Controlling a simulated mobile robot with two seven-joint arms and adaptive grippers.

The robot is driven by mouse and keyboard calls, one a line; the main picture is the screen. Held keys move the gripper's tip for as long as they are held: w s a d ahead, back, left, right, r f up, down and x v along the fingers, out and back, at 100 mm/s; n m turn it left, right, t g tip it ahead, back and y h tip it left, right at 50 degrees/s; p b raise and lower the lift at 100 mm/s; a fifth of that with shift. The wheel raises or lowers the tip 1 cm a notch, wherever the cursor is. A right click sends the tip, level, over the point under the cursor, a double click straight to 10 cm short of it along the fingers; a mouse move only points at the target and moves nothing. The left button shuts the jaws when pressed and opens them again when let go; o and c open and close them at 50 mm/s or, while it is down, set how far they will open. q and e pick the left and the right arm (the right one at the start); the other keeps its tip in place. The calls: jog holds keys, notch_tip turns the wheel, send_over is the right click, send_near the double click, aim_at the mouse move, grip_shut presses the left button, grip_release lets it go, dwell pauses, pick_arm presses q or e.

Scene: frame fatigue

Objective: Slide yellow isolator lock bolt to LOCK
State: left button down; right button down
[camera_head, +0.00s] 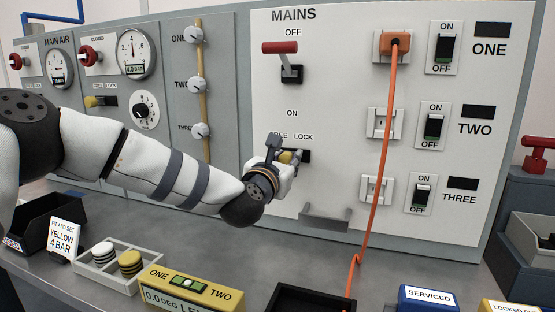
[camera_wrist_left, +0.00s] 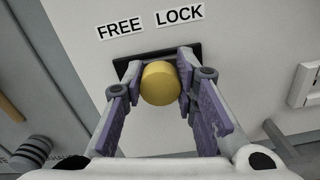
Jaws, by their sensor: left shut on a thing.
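The yellow isolator lock bolt (camera_head: 287,157) sticks out of a dark slot on the white MAINS panel, below the FREE and LOCK labels. In the left wrist view the round yellow bolt (camera_wrist_left: 160,83) sits between the fingers of my left gripper (camera_wrist_left: 162,90), which is shut on it. Dark slot (camera_head: 305,156) shows to the right of the bolt in the head view. The fingers hide part of the slot, so the bolt's exact place along it is hard to tell. My right gripper is not in view.
A red-handled lever (camera_head: 281,47) stands above, near the OFF label. An orange cable (camera_head: 379,150) hangs to the right from the top socket (camera_head: 396,43). Switches line the panel's right side. Boxes and a yellow level (camera_head: 190,290) occupy the bench front.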

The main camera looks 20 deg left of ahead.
pick_arm(q)
jog(key=shift+d, duration=0.95)
jog(key=c, duration=1.2)
grip_release()
jog(key=shift+d, duration=0.1)
jog(key=shift+c, duration=0.2)
jog(key=shift+s, duration=0.1)
jog(key=s, duration=1.2)
jog(key=shift+a, duration=0.25)
